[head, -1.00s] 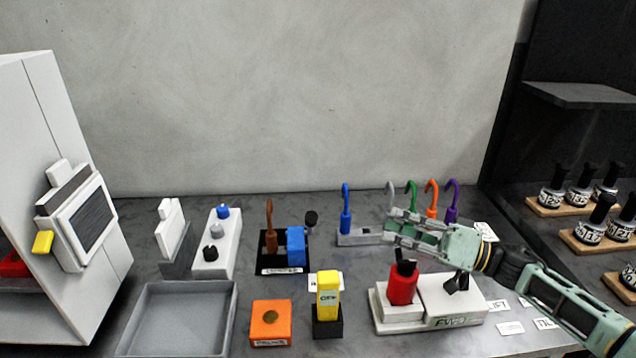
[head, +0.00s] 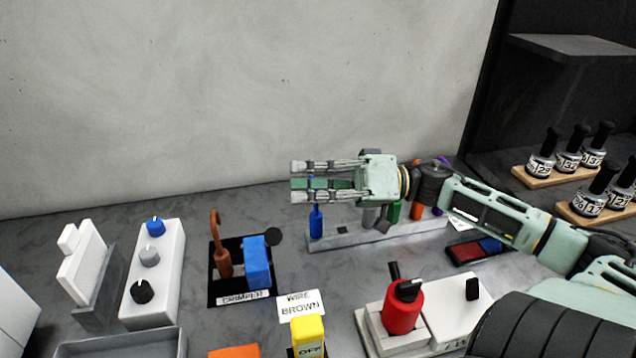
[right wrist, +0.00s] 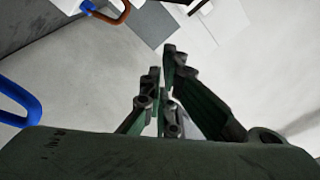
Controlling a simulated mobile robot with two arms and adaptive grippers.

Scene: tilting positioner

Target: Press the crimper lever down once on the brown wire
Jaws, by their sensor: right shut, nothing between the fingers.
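My right gripper (head: 293,182) is shut and empty. It points left, up and right of the crimper in the picture, in front of the blue wire (head: 316,222), and touches neither crimper nor brown wire. My left gripper is out of view.
A grey wire rack (head: 350,237) lies under my right arm, its other wires partly hidden. A "WIRE BROWN" card (head: 300,304) lies near the crimper. A yellow "OFF" block (head: 308,337), a red knob fixture (head: 402,309) and a white panel of knobs (head: 160,275) stand around.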

